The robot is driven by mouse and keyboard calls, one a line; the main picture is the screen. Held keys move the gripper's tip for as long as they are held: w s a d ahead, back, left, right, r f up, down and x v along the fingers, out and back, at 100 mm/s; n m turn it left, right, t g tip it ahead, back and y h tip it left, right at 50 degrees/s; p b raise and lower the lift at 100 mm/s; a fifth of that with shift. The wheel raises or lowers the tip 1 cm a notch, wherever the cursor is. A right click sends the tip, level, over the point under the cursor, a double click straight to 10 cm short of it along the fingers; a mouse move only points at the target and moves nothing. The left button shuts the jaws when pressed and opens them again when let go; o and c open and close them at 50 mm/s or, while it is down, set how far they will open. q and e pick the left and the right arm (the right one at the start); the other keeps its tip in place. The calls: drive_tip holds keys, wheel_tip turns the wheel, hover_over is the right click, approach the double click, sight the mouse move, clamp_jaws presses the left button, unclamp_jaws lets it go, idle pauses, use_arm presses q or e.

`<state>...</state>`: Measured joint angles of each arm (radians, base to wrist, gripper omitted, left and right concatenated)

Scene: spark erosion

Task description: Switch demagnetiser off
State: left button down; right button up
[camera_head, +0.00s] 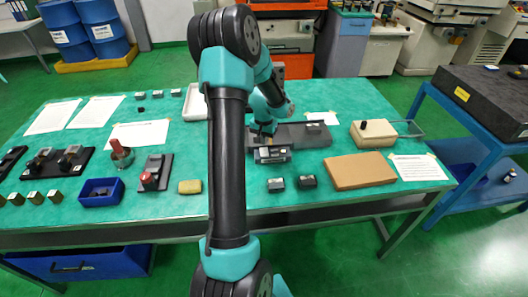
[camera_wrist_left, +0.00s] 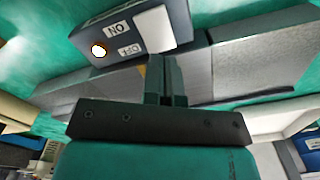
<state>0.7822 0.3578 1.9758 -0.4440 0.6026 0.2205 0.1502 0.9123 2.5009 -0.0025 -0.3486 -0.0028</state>
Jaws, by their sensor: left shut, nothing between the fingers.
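The demagnetiser, a long dark grey block (camera_head: 305,132), lies on the green table right of centre. Its flat grey top (camera_wrist_left: 260,60) fills much of the left wrist view. A dark control box (camera_head: 272,155) sits at its front left. In the left wrist view this box (camera_wrist_left: 120,28) shows ON and OFF labels upside down, a glowing lamp (camera_wrist_left: 98,50) and a white switch plate (camera_wrist_left: 153,29). My left gripper (camera_head: 265,138) is shut and empty, right by the box; its fingertips (camera_wrist_left: 165,60) overlap the box's edge in view. I cannot tell whether they touch. My right gripper is out of view.
A beige block with a black knob (camera_head: 372,134) and a brown board (camera_head: 360,171) lie to the right. A yellow block (camera_head: 190,187) and blue bin (camera_head: 101,191) are left. The table's front edge is mostly clear.

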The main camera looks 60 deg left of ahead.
sight(264, 149)
use_arm(q)
drive_tip(key=shift+r, duration=2)
